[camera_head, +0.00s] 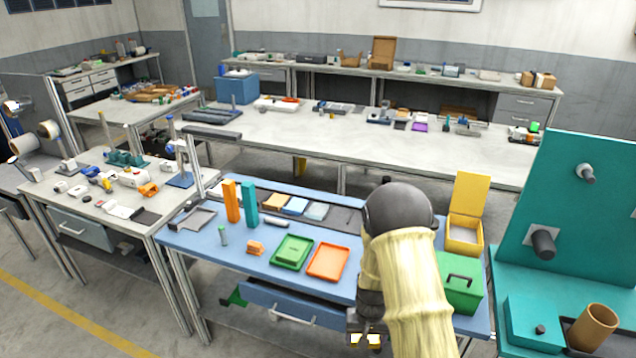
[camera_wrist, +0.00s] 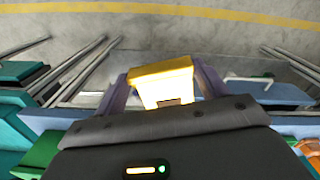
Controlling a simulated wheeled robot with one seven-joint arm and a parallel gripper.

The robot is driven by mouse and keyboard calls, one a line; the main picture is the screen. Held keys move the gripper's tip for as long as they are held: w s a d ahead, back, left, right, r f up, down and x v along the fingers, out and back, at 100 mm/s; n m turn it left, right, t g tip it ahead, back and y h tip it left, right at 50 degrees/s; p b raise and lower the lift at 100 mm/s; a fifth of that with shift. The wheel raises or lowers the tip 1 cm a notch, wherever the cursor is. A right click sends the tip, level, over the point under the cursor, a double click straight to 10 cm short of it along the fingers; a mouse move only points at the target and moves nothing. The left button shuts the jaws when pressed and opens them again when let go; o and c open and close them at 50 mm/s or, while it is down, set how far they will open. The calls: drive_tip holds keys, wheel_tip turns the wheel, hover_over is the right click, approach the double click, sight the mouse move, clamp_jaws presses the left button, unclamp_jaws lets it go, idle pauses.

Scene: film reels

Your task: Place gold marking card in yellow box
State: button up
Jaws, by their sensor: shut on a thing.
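My gripper (camera_head: 366,340) hangs low in front of the blue table's front edge, below my arm in the head view. In the wrist view its two purple-grey fingers (camera_wrist: 166,88) are shut on a bright yellow-gold piece, which looks like the gold marking card (camera_wrist: 160,73). Its lower part is glaringly lit and partly hidden by the gripper body. The yellow box (camera_head: 463,247) stands at the back right of the blue table, with its lid (camera_head: 470,194) raised upright. It is above and to the right of my gripper, apart from it, and its front is partly hidden.
A green box (camera_head: 462,295) with a dark handle stands in front of the yellow box. Green (camera_head: 292,252) and orange (camera_head: 328,262) trays lie left of my arm. Orange (camera_head: 231,201) and teal (camera_head: 251,204) blocks stand farther left. A teal panel (camera_head: 570,200) rises at the right.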

sight(376, 340)
drive_tip(key=shift+d+f+n, duration=0.4)
drive_tip(key=shift+d+f, duration=0.65)
drive_tip(key=shift+d, duration=0.3)
drive_tip(key=shift+w+a, duration=0.1)
drive_tip(key=shift+d, duration=0.2)
drive_tip(key=shift+a, duration=0.1)
